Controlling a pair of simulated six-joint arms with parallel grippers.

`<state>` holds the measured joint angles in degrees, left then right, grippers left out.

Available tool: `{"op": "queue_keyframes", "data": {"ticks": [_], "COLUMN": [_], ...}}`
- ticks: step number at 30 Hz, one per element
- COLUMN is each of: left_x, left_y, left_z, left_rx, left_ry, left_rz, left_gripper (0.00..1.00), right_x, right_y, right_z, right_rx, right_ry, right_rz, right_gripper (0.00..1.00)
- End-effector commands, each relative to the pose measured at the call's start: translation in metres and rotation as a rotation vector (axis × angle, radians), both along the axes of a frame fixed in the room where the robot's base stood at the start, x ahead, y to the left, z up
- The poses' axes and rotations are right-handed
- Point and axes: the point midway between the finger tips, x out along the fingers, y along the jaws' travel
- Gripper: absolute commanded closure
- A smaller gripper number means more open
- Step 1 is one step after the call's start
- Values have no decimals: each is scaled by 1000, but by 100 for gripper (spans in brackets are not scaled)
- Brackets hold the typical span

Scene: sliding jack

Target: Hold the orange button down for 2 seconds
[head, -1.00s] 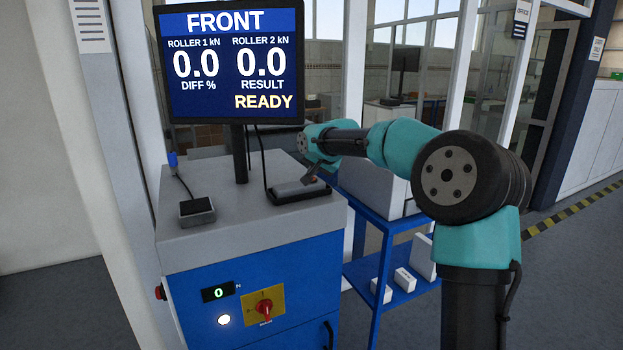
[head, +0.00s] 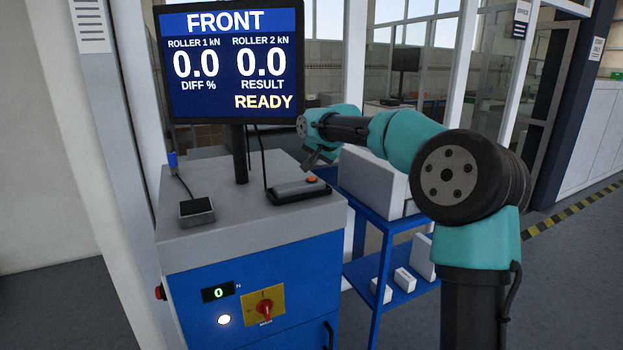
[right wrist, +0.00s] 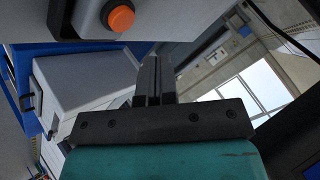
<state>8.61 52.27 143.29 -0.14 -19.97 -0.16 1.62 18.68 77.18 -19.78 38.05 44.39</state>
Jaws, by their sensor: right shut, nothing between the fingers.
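The orange button (head: 311,180) sits at the right end of a grey and black handset (head: 294,191) on top of the cabinet. My right gripper (head: 308,163) is shut and empty, a little above and behind the button, apart from it. In the right wrist view the orange button (right wrist: 121,19) is at the top, left of the shut fingers (right wrist: 152,75), with a clear gap between them. The screen (head: 235,62) reads READY, with 0.0 on both rollers. My left gripper is not in view.
The grey cabinet top (head: 215,240) also holds a small black box (head: 197,211) with a cable, and the screen's post. A blue shelf unit (head: 385,222) with white boxes stands to the right. The cabinet front has a red rotary switch (head: 264,309).

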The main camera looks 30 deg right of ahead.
Motion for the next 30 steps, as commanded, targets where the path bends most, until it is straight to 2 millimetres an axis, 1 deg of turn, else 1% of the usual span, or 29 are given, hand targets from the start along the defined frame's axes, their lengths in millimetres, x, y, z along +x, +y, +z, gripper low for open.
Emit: {"op": "queue_keyframes", "data": {"ticks": [7,12,26,30], "left_x": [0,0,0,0], "left_y": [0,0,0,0], "left_z": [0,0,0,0], "left_rx": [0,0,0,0], "left_ry": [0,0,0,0], "left_rz": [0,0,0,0], "left_gripper": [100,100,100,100], "right_x": [0,0,0,0], "right_y": [0,0,0,-4], "right_z": [20,27,27,18], "right_rx": [1,1,1,3], "right_ry": [-1,1,1,14], "right_rz": [0,0,-1,-3], "right_gripper": [100,100,100,100]}}
